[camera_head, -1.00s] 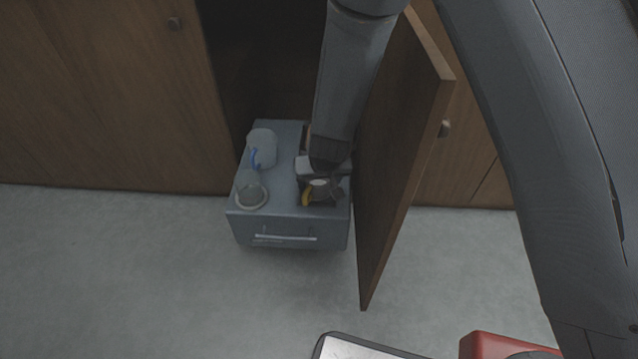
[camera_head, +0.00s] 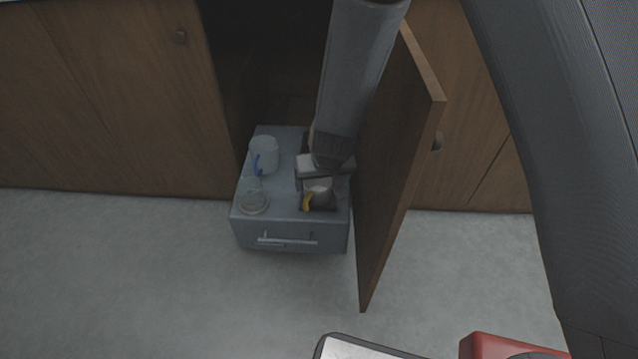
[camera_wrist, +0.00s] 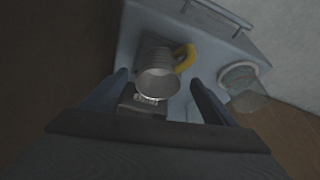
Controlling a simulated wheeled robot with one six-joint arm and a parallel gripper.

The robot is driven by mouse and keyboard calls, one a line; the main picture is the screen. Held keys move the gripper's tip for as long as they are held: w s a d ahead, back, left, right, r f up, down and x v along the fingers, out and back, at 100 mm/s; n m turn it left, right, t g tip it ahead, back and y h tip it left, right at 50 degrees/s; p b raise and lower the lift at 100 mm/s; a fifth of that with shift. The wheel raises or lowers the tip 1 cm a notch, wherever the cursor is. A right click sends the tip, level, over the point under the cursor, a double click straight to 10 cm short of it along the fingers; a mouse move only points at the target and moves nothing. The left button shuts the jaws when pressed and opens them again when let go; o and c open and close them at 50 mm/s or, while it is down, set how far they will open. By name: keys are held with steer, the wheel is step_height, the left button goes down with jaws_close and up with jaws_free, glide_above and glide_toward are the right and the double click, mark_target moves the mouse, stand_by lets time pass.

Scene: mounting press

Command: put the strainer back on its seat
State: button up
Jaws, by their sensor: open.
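A grey metal cup-shaped piece with a yellow handle (camera_head: 318,194), which looks like the strainer, stands by a dark square recess on top of the grey cabinet unit (camera_head: 285,150). Its wide rim faces the wrist camera (camera_wrist: 158,85). I cannot tell whether it is seated. My gripper (camera_head: 325,172) is open just behind it. In the wrist view its two fingers (camera_wrist: 158,82) flank the piece, apart from it at the sides. A small block with a label (camera_wrist: 142,104) shows under the rim. A round ringed piece (camera_head: 254,203) sits at the unit's front left.
A pale mug with a blue handle (camera_head: 264,154) stands at the unit's back left. An open wooden door (camera_head: 395,165) rises close on the right of the unit and my arm. Brown cupboards (camera_head: 110,100) stand behind.

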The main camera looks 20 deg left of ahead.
steer(key=p+v, duration=0.3)
steer(key=v, duration=0.3)
steer(key=shift+r, duration=0.25)
steer(key=shift+s+d, duration=0.1)
steer(key=shift+d, duration=0.05)
